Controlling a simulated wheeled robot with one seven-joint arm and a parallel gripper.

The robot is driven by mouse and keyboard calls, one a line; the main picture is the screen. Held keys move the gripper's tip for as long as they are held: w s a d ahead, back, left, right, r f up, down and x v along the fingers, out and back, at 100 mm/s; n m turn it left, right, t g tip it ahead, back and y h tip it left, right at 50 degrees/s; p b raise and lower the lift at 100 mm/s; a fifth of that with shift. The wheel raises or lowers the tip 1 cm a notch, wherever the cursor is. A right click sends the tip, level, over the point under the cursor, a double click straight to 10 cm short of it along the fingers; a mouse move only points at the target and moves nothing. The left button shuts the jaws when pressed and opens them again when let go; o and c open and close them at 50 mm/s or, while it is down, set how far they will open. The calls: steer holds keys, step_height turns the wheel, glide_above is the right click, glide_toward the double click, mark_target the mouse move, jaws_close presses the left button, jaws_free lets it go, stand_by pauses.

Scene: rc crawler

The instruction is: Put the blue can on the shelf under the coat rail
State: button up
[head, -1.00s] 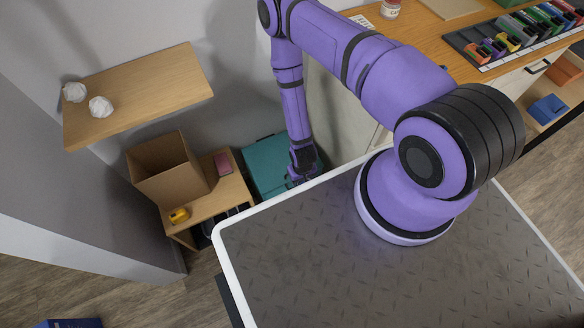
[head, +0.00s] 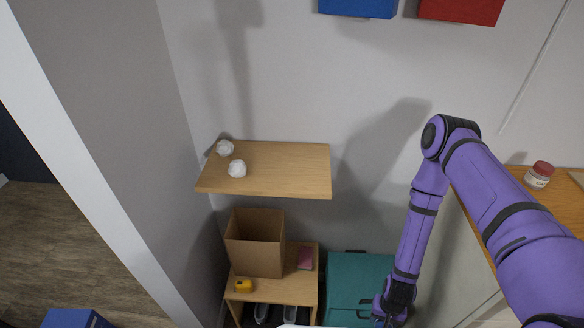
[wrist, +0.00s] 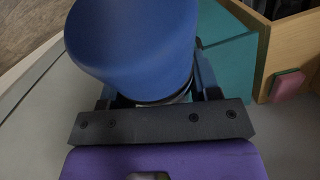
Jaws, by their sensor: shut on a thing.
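A blue can (wrist: 132,45) fills the upper middle of the wrist view, seen close up, with a dark rim at its near end. My gripper (wrist: 150,95) is shut on it, with dark fingers at either side. In the head view my gripper (head: 388,312) hangs low at the bottom edge, in front of a teal box; the can cannot be made out clearly there. A wooden wall shelf (head: 290,178) is up and left of my gripper. No coat rail is in view.
Below the shelf, a low wooden bench (head: 270,293) carries an open cardboard box (head: 255,245), a yellow item (head: 243,286) and a pink item (head: 305,258). The teal box (head: 355,275) stands beside it. A wall closes the left side; a counter (head: 555,205) with a jar is at right.

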steer(key=w+a+r+m+t+y, duration=0.1)
steer(key=w+a+r+m+y, duration=0.35)
steer(key=r, duration=1.25)
steer(key=w+a+r+m+t+y, duration=0.15)
steer(key=a+r+m+y, duration=0.45)
steer(key=a+r, duration=0.7)
steer(key=w+a+r+m+t+y, duration=0.1)
steer(key=w+a+r+m+y, duration=0.4)
steer(key=r, duration=1.5)
steer(key=shift+m+h, duration=0.75)
steer(key=shift+h, duration=0.1)
steer(key=shift+w+a+f, duration=0.6)
steer(key=shift+w+f, duration=0.15)
steer(key=shift+w, duration=1.45)
steer(key=shift+w+a+f, duration=0.55)
steer(key=shift+w+f, duration=0.25)
steer(key=shift+w, duration=1.45)
steer(key=shift+w+a+f, duration=0.6)
steer(key=shift+w+f, duration=0.15)
steer(key=shift+w, duration=1.45)
steer(key=o, duration=1)
steer(key=shift+f, duration=0.1)
steer(key=shift+o, duration=0.2)
